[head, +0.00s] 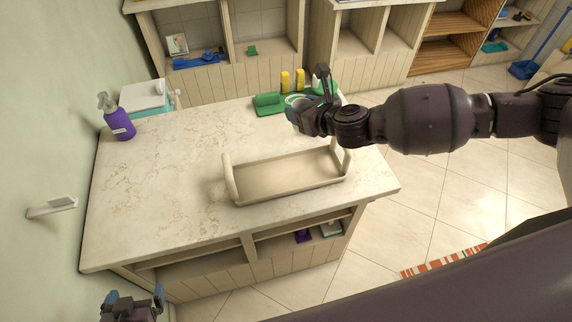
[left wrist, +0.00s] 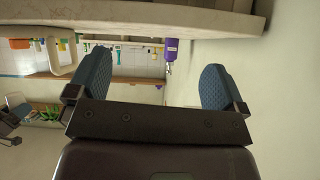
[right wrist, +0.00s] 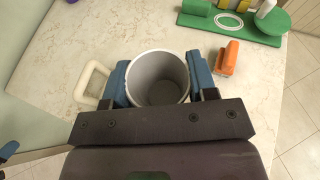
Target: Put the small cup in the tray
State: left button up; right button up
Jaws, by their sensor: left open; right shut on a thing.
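The small cup (right wrist: 158,80) is whitish-grey outside with a grey inside. My right gripper (head: 301,118) is shut on it, one blue finger on each side, and its opening faces the right wrist camera. In the head view the cup is mostly hidden by the gripper. The tray (head: 285,178) is cream, empty, with a raised handle at each end, and sits on the counter nearer than my right gripper. One cream handle shows left of the cup in the right wrist view (right wrist: 88,85). My left gripper (head: 134,296) is open and empty, below the counter's front left corner.
A green stand (head: 268,103) with yellow pieces stands at the back right of the counter (head: 160,190). An orange object (right wrist: 227,58) lies near the cup. A purple spray bottle (head: 118,122) and a white box (head: 145,97) are at the back left. The counter's left half is clear.

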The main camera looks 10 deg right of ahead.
jog(key=f+b, duration=0.2)
jog(key=f, duration=0.1)
jog(key=f+b, duration=0.1)
jog(key=f, duration=0.1)
jog(key=shift+s+d, duration=0.1)
jog(key=shift+s, duration=0.15)
jog(key=shift+w+f+b, duration=0.1)
jog(key=shift+f+b, duration=1.95)
jog(key=shift+f, duration=5.25)
jog(key=o, duration=0.5)
jog(key=shift+f, duration=0.15)
jog(key=o, duration=0.4)
